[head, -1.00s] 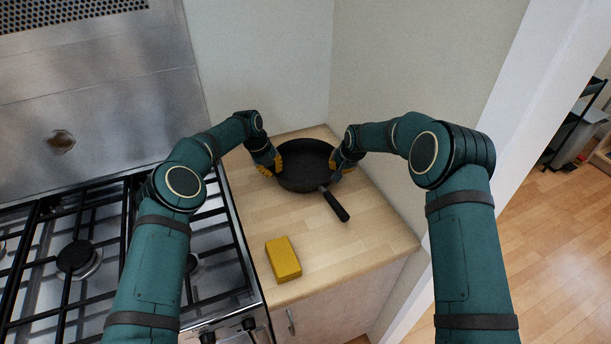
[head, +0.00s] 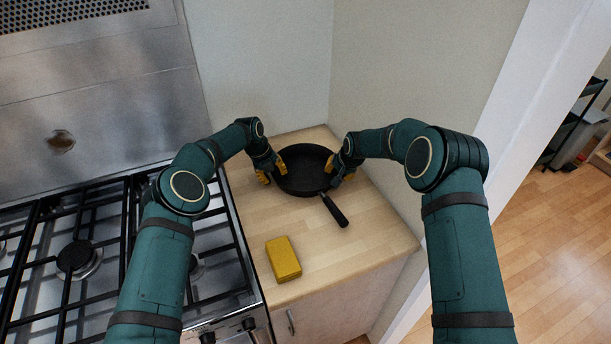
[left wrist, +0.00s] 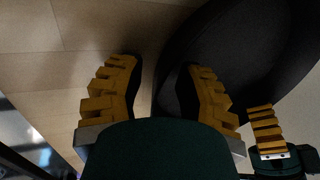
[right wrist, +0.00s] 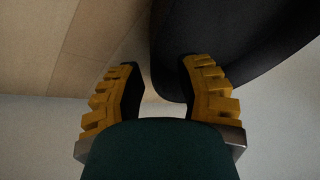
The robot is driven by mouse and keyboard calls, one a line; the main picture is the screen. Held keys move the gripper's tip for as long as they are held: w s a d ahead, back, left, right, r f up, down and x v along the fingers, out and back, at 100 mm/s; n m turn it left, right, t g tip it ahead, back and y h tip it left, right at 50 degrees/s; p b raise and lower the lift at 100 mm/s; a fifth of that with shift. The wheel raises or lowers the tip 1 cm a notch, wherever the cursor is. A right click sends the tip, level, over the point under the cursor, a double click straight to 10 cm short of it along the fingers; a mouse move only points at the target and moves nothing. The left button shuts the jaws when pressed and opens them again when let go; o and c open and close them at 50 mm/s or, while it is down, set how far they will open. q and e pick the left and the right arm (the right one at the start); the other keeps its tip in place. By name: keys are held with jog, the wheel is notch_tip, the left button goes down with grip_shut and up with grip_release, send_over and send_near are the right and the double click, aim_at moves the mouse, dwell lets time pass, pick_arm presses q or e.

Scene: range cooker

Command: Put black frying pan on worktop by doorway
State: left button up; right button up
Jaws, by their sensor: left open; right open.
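The black frying pan (head: 303,169) rests on the wooden worktop (head: 350,268) between the cooker and the doorway, its handle (head: 334,210) pointing toward the front right. My left gripper (head: 272,173) is open at the pan's left rim. In the left wrist view the open fingers (left wrist: 160,85) have the pan's dark side (left wrist: 240,50) at the right finger. My right gripper (head: 335,172) is open at the pan's right rim. In the right wrist view its fingers (right wrist: 160,85) are apart, with the pan (right wrist: 225,35) at the right finger. Whether the fingers touch the pan is unclear.
A yellow block (head: 283,259) lies on the worktop near the front left edge. The gas cooker (head: 75,257) with black grates stands to the left. Walls close off the back and right of the worktop. The doorway floor (head: 560,230) is at right. The worktop's front right is clear.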

pick_arm(q)
jog(key=shift+r, duration=0.1)
jog(key=v, duration=1.1)
jog(key=shift+r, duration=0.35)
pick_arm(e)
jog(key=v, duration=1.2)
pick_arm(q)
jog(key=shift+s+a, duration=0.1)
jog(key=shift+a, duration=0.05)
